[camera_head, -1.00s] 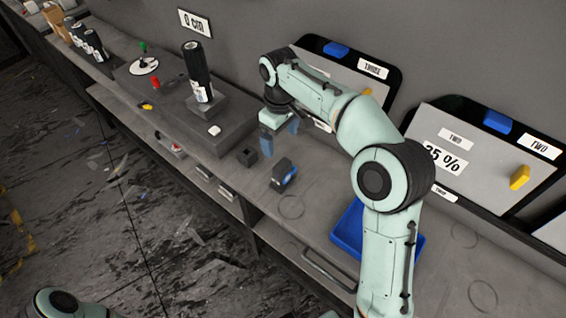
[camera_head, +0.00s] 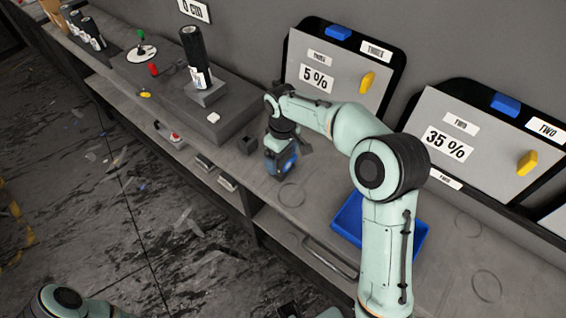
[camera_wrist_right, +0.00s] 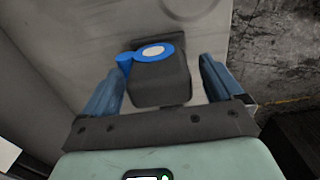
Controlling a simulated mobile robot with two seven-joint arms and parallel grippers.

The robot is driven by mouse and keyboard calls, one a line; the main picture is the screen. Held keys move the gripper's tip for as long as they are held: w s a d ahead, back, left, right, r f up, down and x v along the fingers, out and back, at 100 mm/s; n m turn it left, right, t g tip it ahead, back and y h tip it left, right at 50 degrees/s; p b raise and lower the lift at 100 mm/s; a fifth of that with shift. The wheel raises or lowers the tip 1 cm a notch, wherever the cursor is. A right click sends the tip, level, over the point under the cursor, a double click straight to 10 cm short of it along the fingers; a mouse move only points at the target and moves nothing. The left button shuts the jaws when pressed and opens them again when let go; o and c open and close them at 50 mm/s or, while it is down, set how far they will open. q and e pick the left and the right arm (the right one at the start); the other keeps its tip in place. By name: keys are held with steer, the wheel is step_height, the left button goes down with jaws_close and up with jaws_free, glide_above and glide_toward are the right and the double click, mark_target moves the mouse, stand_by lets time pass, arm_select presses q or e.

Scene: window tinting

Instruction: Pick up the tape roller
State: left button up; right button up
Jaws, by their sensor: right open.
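The tape roller is a black, box-like body with blue parts. It stands on the grey bench, partly covered by my right gripper in the head view (camera_head: 286,167). In the right wrist view the tape roller (camera_wrist_right: 160,84) shows a blue ring with a pale centre and a small blue knob. My right gripper (camera_wrist_right: 165,75) is open, with one blue finger on each side of the roller and visible gaps between. In the head view the right gripper (camera_head: 280,150) points down over it. A part of my left arm shows at the bottom left; its gripper is not visible.
A small dark block (camera_head: 247,146) stands just left of the roller. A blue tray (camera_head: 349,222) lies to the right. A black roll (camera_head: 193,52) stands on a grey block behind. Framed panels (camera_head: 318,58) lean on the wall. The bench front edge is close.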

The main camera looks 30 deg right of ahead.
steer(key=c, duration=1.1)
steer(key=shift+c, duration=0.4)
steer(key=shift+r, duration=0.1)
